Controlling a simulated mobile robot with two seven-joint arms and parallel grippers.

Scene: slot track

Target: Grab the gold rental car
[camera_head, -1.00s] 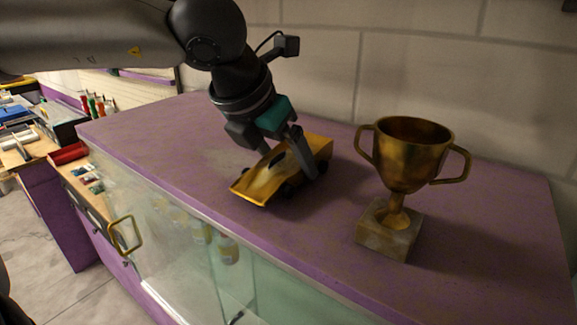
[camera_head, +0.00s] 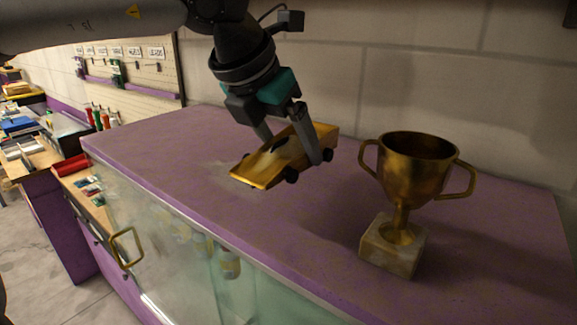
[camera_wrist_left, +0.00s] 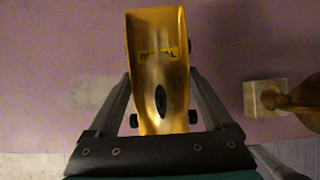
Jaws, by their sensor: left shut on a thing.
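The gold car (camera_head: 263,168) is a wedge-shaped toy with dark wheels, held just above the purple counter top (camera_head: 170,143). My left gripper (camera_head: 293,148) is shut on it from above, one finger on each side of its body. In the left wrist view, the gold car (camera_wrist_left: 158,60) lies lengthwise between the fingers of the left gripper (camera_wrist_left: 159,80). Dark lettering, partly legible, and a dark oval cockpit show on its top. My right gripper is not in view.
A gold trophy cup (camera_head: 414,165) on a stone base stands on the counter, right of the car; its base also shows in the left wrist view (camera_wrist_left: 262,90). A block wall (camera_head: 420,90) runs behind. The counter's left part is clear.

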